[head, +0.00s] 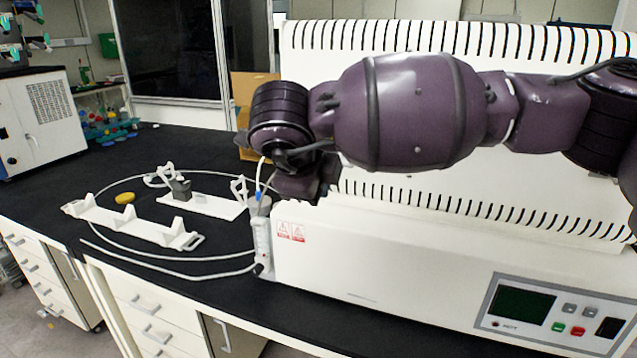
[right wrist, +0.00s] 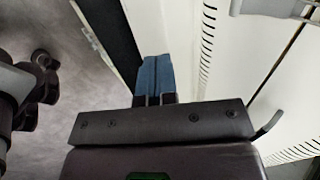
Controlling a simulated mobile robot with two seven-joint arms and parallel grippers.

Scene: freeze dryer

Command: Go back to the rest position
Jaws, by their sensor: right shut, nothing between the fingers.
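My right arm reaches in from the right in the head view, across the front of the white freeze dryer (head: 400,265). Its far end is bent downward at the machine's left end, and its fingers cannot be made out there. In the right wrist view my right gripper (right wrist: 154,80) shows blue fingers pressed together, with nothing between them. The freeze dryer's white vented side (right wrist: 225,45) is to the right of the fingers in that view. My left gripper is in neither view.
A black bench (head: 60,190) carries two white racks, the nearer one (head: 130,225) and one behind it (head: 205,205). A yellow piece (head: 125,198) and a white hose (head: 190,274) lie there. A control panel (head: 550,313) is on the machine's front right. Grey floor (right wrist: 50,110) shows left in the wrist view.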

